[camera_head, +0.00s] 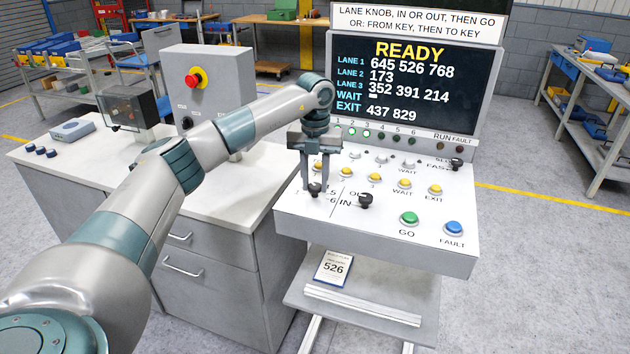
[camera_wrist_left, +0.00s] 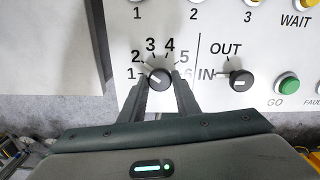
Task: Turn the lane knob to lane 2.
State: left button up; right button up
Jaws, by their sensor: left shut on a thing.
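The lane knob (camera_head: 315,188) is a small black knob at the left of the sloped white console panel. In the left wrist view the lane knob (camera_wrist_left: 160,78) sits inside an arc of numbers 1 to 6. My left gripper (camera_head: 317,187) points down with its two fingers on either side of the knob, shut on it. A small white mark shows on the knob, but I cannot tell surely which number it faces. The fingers partly cover the 1 and 6 sides. My right gripper is not in view.
The black IN/OUT knob (camera_wrist_left: 241,80) stands close to the right of the lane knob. Yellow buttons (camera_head: 375,177), a green GO button (camera_head: 409,218) and a blue FAULT button (camera_head: 453,228) are on the panel. The screen (camera_head: 425,85) reads READY, with lane 2 showing 173.

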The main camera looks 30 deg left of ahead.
pick_arm(q)
jog(key=shift+r, duration=0.1)
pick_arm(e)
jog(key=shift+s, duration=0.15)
pick_arm(q)
jog(key=o, duration=1)
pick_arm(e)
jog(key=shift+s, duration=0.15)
pick_arm(q)
jog(key=shift+o, duration=0.2)
jog(key=shift+r, duration=0.4)
notch_tip(320, 180, up, 8)
jog(key=r+b, duration=0.1)
jog(key=b, duration=0.2)
notch_tip(320, 180, up, 8)
jog(key=f, duration=0.1)
send_over(315, 185)
jog(key=shift+s+d+r, duration=0.1)
jog(key=shift+r, duration=0.15)
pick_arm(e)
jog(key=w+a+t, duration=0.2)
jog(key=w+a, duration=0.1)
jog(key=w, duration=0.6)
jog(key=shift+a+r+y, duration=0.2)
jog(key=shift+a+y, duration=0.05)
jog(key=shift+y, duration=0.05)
